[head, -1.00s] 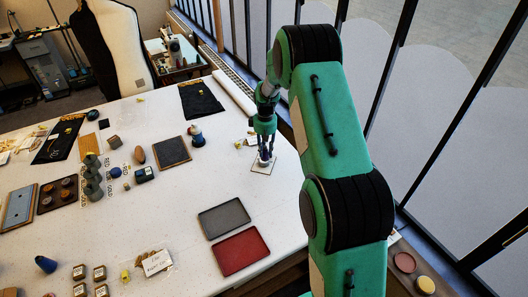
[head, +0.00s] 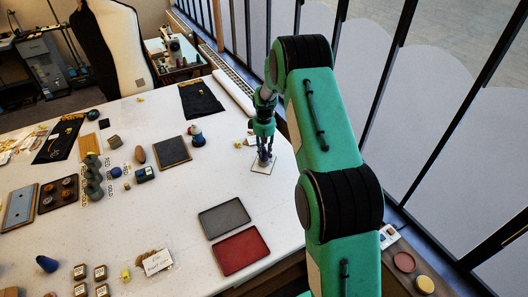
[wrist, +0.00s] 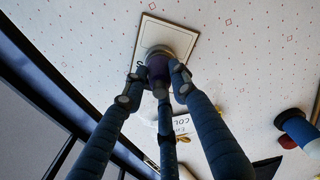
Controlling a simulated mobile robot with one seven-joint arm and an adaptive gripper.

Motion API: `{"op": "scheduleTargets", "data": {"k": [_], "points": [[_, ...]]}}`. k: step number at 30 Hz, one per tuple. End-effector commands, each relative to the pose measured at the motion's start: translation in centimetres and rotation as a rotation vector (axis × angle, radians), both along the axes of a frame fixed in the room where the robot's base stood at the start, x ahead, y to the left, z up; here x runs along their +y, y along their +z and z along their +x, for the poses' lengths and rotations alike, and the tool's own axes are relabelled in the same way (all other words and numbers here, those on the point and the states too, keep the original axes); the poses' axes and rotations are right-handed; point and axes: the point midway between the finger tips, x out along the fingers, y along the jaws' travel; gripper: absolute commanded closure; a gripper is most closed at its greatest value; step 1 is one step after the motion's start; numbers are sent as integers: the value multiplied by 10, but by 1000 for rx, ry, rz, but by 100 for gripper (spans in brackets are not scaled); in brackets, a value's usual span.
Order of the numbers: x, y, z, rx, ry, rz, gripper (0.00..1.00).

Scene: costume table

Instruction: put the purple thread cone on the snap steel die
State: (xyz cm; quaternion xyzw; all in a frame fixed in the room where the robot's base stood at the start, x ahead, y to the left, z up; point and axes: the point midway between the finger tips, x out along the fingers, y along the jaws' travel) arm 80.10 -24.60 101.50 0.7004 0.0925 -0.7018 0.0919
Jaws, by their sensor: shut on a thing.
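My gripper (wrist: 158,80) has its three dark blue fingers closed around the purple thread cone (wrist: 158,67) in the wrist view. A paler round end of the cone shows beyond the fingertips, over a white square plate with a thin brown border (wrist: 183,30). I cannot tell whether the cone touches the plate. In the head view my gripper (head: 264,158) is low over the same plate (head: 259,170), near the right edge of the table, and the fingers mostly hide the cone. I cannot pick out the snap steel die with certainty.
A grey tray (head: 224,218) and a red tray (head: 240,251) lie in front of the plate. A blue and red spool-like thing (head: 196,138) and a dark square mat (head: 172,152) are to its left. Several small labelled blocks (head: 100,272) stand at front left. Window bars run along the right.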

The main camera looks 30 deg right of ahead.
Motion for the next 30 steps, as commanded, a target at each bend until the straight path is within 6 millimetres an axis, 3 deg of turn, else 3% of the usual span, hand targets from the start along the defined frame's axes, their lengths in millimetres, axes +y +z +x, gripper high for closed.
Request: {"op": "scheduleTargets", "data": {"k": [14, 15, 17, 30], "points": [[0, -8, 0, -1, 0, -1, 97], [0, -8, 0, -1, 0, -1, 65], [0, -7, 0, -1, 0, -1, 54], [0, -3, 1, -2, 0, 0, 54]]}}
